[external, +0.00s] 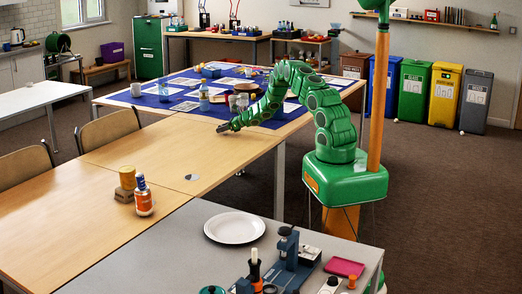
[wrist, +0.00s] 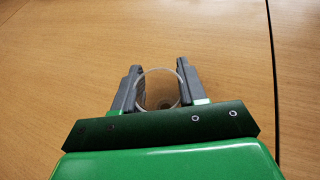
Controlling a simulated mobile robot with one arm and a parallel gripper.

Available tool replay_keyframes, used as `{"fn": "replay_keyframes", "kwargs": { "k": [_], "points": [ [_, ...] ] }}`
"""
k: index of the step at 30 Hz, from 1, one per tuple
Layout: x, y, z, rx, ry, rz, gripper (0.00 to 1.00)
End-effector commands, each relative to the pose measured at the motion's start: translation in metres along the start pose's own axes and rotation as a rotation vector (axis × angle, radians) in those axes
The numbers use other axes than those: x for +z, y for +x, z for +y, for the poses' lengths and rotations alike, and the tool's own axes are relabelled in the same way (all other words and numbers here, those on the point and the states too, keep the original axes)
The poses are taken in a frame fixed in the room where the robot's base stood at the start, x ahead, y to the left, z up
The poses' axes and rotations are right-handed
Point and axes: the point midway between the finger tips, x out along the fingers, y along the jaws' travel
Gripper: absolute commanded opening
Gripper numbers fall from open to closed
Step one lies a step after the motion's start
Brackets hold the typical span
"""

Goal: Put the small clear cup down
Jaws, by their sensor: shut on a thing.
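The small clear cup (wrist: 160,90) is between the two grey fingers of my gripper (wrist: 158,68) in the wrist view. Its round rim shows, and the wood shows through it. The fingers press on it from both sides. Below and around it is the light wooden table (wrist: 60,75). In the external view my gripper (external: 223,128) is low over the far right part of the wooden table (external: 130,165). The cup is too small to make out there. I cannot tell whether its base touches the table.
A blue cloth (external: 155,101) with cups, bottles and papers lies just beyond my gripper. A white plate (external: 235,228) lies on the grey table. The wood near my gripper is clear.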

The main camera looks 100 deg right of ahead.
Motion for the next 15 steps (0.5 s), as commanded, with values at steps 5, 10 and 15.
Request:
{"fn": "replay_keyframes", "kwargs": {
  "k": [5,10,15],
  "points": [
    [-0.0025,0.0009,-0.0003,0.000,0.000,0.000,0.49],
    [-0.0026,0.0010,0.0000,0.000,0.000,0.000,0.67],
    [-0.0026,0.0011,0.0001,0.000,0.000,0.000,0.67]
  ]
}}
